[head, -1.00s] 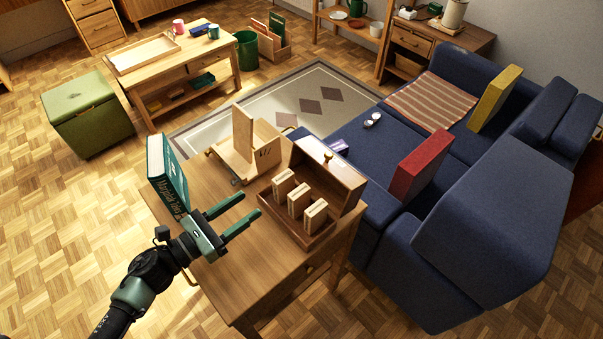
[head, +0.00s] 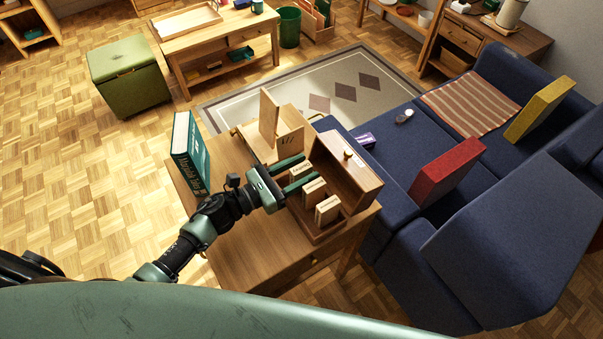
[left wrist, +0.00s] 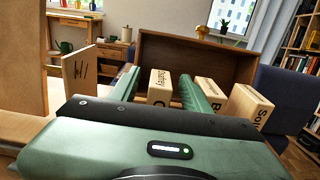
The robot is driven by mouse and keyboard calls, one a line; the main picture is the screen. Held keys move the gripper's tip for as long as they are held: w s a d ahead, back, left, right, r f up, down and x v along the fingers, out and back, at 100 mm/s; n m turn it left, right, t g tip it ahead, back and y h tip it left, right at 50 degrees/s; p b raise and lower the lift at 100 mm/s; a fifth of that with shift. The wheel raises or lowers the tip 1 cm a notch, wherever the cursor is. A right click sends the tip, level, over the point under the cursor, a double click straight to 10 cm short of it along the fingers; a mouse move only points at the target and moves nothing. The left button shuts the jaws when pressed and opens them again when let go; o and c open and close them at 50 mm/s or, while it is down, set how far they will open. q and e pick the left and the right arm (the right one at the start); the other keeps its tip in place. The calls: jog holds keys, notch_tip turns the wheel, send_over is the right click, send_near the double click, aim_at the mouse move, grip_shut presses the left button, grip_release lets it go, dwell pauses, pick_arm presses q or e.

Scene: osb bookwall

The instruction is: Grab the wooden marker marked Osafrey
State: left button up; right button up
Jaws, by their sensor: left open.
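Three small wooden markers stand in a row in an open wooden box (head: 365,178) on the side table. In the left wrist view the leftmost marker (left wrist: 160,86) has lettering on its top that seems to end in "safrey". The middle marker (left wrist: 207,92) shows a "B", and the right marker (left wrist: 247,106) shows letters like "Sou". My left gripper (head: 307,168) is open, its green fingers reaching over the box. In the left wrist view its fingers (left wrist: 161,76) lie on either side of the leftmost marker, not visibly closed on it. My right gripper is not in view.
A wooden stand (head: 290,140) with tally marks is just behind the box. A teal book (head: 190,150) stands at the table's left edge. The blue sofa (head: 480,230) is close on the right. The table's front (head: 240,258) is clear.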

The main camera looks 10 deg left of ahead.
pick_arm(q)
grip_shut()
